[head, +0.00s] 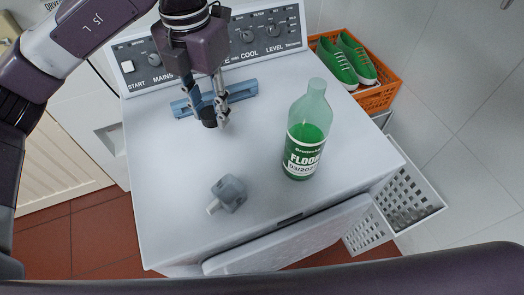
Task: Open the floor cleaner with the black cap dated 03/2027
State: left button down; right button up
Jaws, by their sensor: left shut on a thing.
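The floor cleaner bottle (303,150) stands upright on the white machine top, right of its middle. It is clear, holds green liquid and has a green and white label reading "FLOO…" and what looks like 03/2027. No black cap shows on its pale neck. My left gripper (215,108) is left of and behind the bottle, well apart from it. It is shut on a small black cap (209,118) low between its fingers. My right gripper is not in view.
A blue bar-like object (240,89) lies behind the left gripper, before the control panel (250,36). A small grey-blue object (230,192) lies front left of the bottle. An orange crate (378,97) with green shoes (338,63) and a white basket (410,200) are at right.

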pick_arm(q)
jog(key=d+n, duration=0.1)
jog(key=n, duration=0.2)
jog(key=shift+w+d+r+n, duration=0.1)
jog(key=shift+w+d+n, duration=0.05)
jog(key=shift+d+n, duration=0.25)
jog(key=d+n, duration=0.2)
jog(key=n, duration=1.3)
send_over(257, 166)
notch_tip(257, 166, down, 19)
jog(key=p, duration=0.5)
jog(key=shift+p, duration=0.35)
jog(key=shift+f, duration=0.25)
